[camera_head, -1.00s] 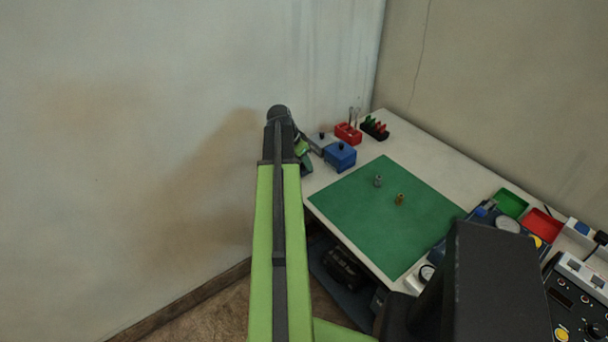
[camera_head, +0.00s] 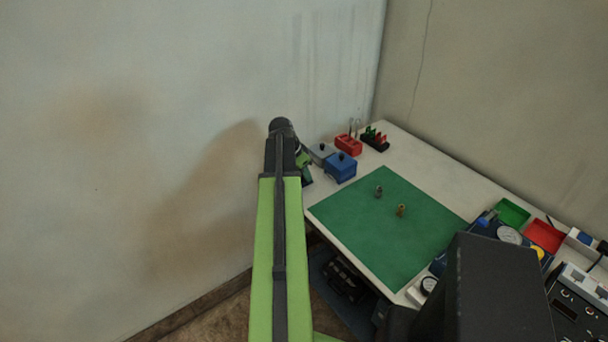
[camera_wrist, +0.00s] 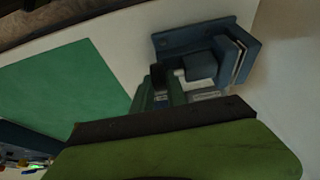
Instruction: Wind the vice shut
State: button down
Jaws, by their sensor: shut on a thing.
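The blue-grey vice (camera_wrist: 200,65) shows in the wrist view, mounted on the white bench top, with its block and upright jaw plates. A gap shows between parts of it, but I cannot tell how wide the jaws stand. My gripper (camera_wrist: 160,92) is at the near side of the vice, with its green fingers shut on the vice handle. The handle is mostly hidden by the fingers and the wrist housing. In the head view my gripper (camera_head: 304,166) is at the bench's left edge, largely behind my arm. There I cannot make out the vice clearly.
The green mat (camera_head: 390,235) carries two small metal fittings. A wall rises close on the left.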

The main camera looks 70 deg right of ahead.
jog(key=shift+d+r+t+y+p, duration=0.1)
jog(key=shift+d+t+y+p, duration=0.2)
jog(key=shift+y+p, duration=0.1)
jog(key=shift+s+d+t+y+p, duration=0.15)
jog(key=shift+d+t+y+p, duration=0.15)
jog(key=shift+t+y, duration=0.45)
jog(key=y, duration=0.1)
jog(key=t+y, duration=0.1)
jog(key=y, duration=0.1)
jog(key=shift+s+d+f+b, duration=0.1)
jog(key=shift+s+f+b, duration=0.1)
jog(key=shift+f+b, duration=0.15)
jog(key=shift+t+y, duration=0.45)
jog(key=shift+b, duration=0.3)
jog(key=c, duration=1.3)
grip_release()
